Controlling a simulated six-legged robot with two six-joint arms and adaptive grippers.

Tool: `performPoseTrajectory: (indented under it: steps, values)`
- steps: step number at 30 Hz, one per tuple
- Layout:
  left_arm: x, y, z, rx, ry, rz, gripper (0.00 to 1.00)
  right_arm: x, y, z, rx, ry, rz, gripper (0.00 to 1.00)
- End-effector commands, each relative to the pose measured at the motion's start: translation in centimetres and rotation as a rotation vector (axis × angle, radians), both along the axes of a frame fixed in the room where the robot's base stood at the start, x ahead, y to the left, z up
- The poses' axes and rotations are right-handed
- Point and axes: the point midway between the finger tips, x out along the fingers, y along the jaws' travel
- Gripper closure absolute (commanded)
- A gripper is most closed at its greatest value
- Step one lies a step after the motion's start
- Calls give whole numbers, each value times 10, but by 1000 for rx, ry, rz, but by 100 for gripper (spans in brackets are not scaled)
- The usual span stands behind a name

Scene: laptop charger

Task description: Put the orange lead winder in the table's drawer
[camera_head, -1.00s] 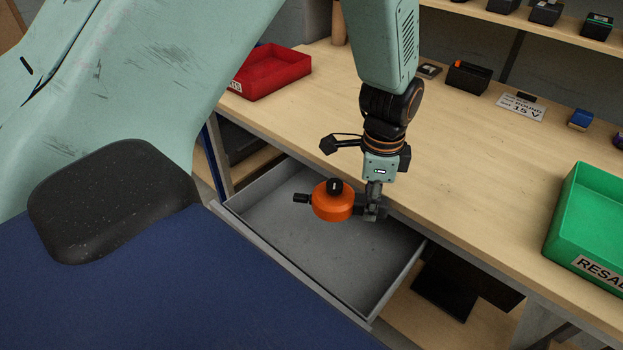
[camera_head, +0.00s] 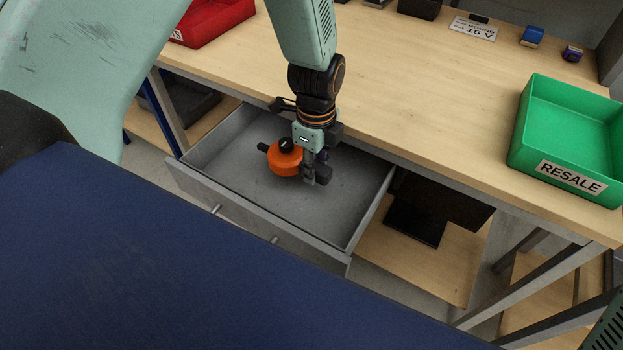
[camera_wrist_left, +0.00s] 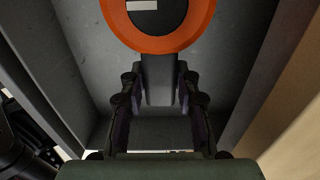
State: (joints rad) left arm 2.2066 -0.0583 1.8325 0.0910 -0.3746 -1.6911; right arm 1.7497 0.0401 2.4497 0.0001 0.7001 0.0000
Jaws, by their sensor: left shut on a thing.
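The orange lead winder (camera_head: 284,161) is a round orange disc with a black knob on top and a black stub at its left. My left gripper (camera_head: 313,172) is shut on it and holds it over the open grey drawer (camera_head: 232,202) of the table. In the left wrist view the winder (camera_wrist_left: 205,22) shows beyond the fingers (camera_wrist_left: 160,92), with the drawer's grey floor and walls around it. Whether the winder touches the drawer floor is not clear. My right gripper is not in view.
A green tray labelled RESALE (camera_head: 518,135) stands on the wooden table (camera_head: 430,85) at the right. A red tray (camera_head: 212,24) is at the back left. The drawer holds nothing else that I can see. The table edge runs close behind the gripper.

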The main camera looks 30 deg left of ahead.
Motion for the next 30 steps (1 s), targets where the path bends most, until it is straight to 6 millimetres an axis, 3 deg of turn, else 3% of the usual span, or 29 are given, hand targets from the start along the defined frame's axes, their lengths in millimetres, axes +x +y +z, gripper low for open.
performPoseTrajectory:
  steps: [10, 23, 24, 30]
  values:
    - [-2, 2, -38, 0, 0, 4, 100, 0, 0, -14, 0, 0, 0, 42]
    - [-1, 2, -43, 0, -1, 4, 100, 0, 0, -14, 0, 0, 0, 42]
    - [-1, 2, -42, 0, -1, 4, 65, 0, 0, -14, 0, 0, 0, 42]
    - [-1, 2, -42, 0, -1, 4, 48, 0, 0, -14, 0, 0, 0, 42]
